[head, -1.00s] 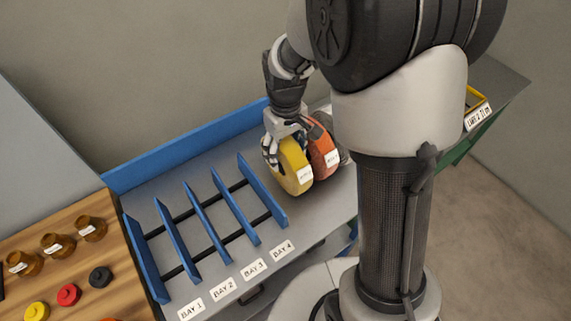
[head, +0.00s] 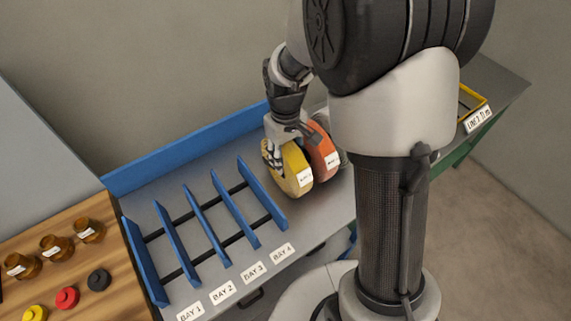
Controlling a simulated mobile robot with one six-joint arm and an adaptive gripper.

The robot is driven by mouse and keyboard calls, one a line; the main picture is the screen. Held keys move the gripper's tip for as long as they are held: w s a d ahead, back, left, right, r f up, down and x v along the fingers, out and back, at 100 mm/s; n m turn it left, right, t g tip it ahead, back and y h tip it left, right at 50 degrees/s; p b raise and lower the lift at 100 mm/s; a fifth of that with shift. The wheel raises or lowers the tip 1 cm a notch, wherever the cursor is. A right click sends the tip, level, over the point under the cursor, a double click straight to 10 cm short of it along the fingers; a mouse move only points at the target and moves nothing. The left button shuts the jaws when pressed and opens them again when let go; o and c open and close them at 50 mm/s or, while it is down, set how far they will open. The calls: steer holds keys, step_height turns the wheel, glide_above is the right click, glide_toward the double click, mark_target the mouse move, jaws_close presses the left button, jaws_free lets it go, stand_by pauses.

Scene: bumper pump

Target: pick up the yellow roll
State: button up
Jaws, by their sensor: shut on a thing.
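The yellow roll (head: 297,168) stands upright on the grey bench, to the right of the blue rack, with a white label on its front. An orange roll (head: 322,153) stands close beside it on the right. My gripper (head: 276,155) comes down from above and is shut on the yellow roll at its upper left side. The gripper's far finger is partly hidden by the roll. I cannot tell any gap between the roll and the bench.
The blue rack (head: 192,216) has several dividers and labels for BAY 1 to BAY 4; its bays look empty. A wooden board at left holds brown jars (head: 55,247) and coloured knobs (head: 67,298). A yellow tray (head: 472,103) is at right. Another grey roll shows partly behind the orange one.

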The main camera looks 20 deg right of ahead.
jaws_close()
steer(key=shift+r, duration=0.1)
stand_by(0.4)
